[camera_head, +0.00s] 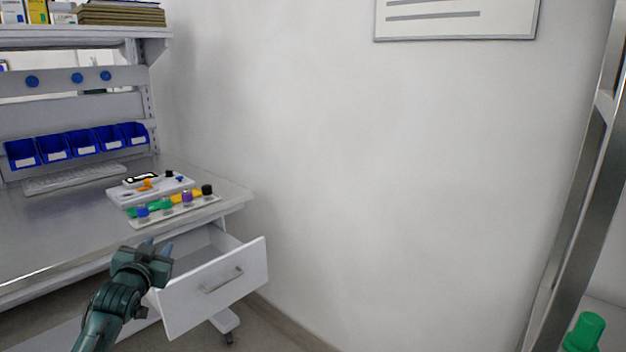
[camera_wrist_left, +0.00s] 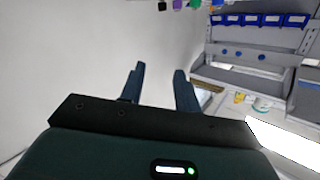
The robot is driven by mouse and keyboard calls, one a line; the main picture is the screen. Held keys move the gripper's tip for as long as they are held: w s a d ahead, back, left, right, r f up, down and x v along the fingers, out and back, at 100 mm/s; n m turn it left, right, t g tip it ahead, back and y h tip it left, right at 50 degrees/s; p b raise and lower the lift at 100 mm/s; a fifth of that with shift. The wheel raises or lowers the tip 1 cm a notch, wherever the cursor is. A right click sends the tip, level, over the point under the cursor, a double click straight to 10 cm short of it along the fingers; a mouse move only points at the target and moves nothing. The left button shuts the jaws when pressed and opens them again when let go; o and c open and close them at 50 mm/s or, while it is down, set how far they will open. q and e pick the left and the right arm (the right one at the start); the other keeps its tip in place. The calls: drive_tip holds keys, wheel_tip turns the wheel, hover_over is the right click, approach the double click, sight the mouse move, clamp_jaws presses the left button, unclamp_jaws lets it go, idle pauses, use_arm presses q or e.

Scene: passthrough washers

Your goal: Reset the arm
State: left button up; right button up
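My left arm comes in from the lower left of the head view. Its gripper (camera_head: 158,249) is just in front of the workbench's front edge, beside the open drawer (camera_head: 213,288). In the left wrist view the two fingers of this gripper (camera_wrist_left: 159,85) stand apart with nothing between them. The wrist view appears upside down, with the bench items at its top. My right gripper is not in either view.
The workbench (camera_head: 60,225) holds a tray of coloured parts (camera_head: 175,211), a white tray (camera_head: 150,190), a keyboard (camera_head: 75,179) and several blue bins (camera_head: 82,143). The drawer juts out below. A green-capped object (camera_head: 585,332) is at lower right. The middle is bare wall.

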use_arm(q)
drive_tip(key=s+d+f+g+h, duration=0.1)
drive_tip(key=s+d+f+g, duration=0.1)
drive_tip(key=s+d+f, duration=0.45)
drive_tip(key=s+d+f+m+g+h, duration=0.15)
drive_tip(key=s+d+f, duration=0.25)
drive_tip(key=s+f, duration=0.55)
drive_tip(key=s+d+f+g+h, duration=0.1)
drive_tip(key=s+d+f+h, duration=0.1)
drive_tip(key=s+d+f, duration=0.45)
drive_tip(key=s+d+f+g, duration=0.1)
drive_tip(key=s+d, duration=0.1)
drive_tip(key=s, duration=0.6)
drive_tip(key=s+d+f+n+g, duration=0.1)
drive_tip(key=s, duration=0.7)
drive_tip(key=shift+s+d+f+h, duration=0.25)
drive_tip(key=shift+d+f+h, duration=0.1)
drive_tip(key=shift+d, duration=0.05)
drive_tip(key=shift+a, duration=0.1)
